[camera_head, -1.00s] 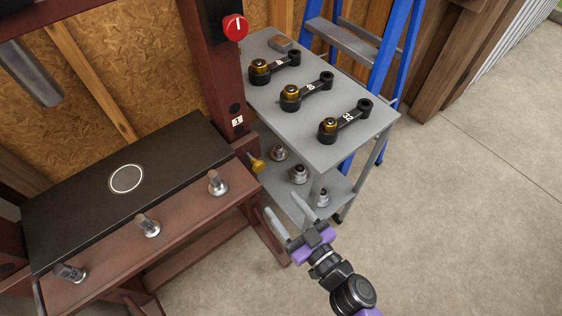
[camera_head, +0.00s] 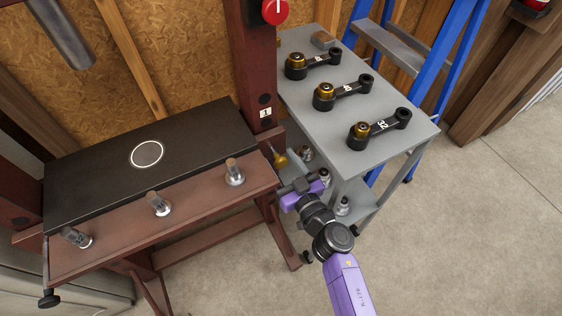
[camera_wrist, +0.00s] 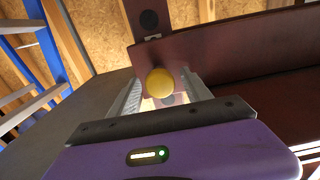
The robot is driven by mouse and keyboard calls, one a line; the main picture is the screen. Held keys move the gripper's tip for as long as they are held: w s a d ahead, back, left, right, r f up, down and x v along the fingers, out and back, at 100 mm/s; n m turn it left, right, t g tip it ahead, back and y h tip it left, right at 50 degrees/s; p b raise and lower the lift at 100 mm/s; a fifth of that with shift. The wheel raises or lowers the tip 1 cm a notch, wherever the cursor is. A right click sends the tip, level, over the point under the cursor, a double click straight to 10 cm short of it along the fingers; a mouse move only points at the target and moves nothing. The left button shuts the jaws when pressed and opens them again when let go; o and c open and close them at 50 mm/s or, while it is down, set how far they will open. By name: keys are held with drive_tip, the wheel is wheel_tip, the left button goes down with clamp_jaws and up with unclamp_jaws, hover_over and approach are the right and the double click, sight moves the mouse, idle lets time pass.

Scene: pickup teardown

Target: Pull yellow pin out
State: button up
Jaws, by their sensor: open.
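The yellow pin (camera_head: 279,160) sits at the right end of the red-brown press frame, just below the label "1" on the upright. In the wrist view its round yellow knob (camera_wrist: 160,82) is seen end-on. My gripper (camera_head: 285,176) is open just in front of and below the pin in the head view. In the wrist view its two fingers stand on either side of the knob with gaps showing. Whether the knob is fully between the fingertips in depth I cannot tell. The pin's shaft is hidden behind the knob.
A grey cart (camera_head: 345,130) stands right of the frame, with several black tools on top and metal fittings on its lower shelf. A blue ladder (camera_head: 445,80) stands behind it. The frame's bench (camera_head: 200,215) carries upright metal pins. The floor at right is clear.

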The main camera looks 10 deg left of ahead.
drive_tip(key=shift+w+a, duration=0.1)
drive_tip(key=shift+w, duration=0.05)
clamp_jaws()
idle(1.4)
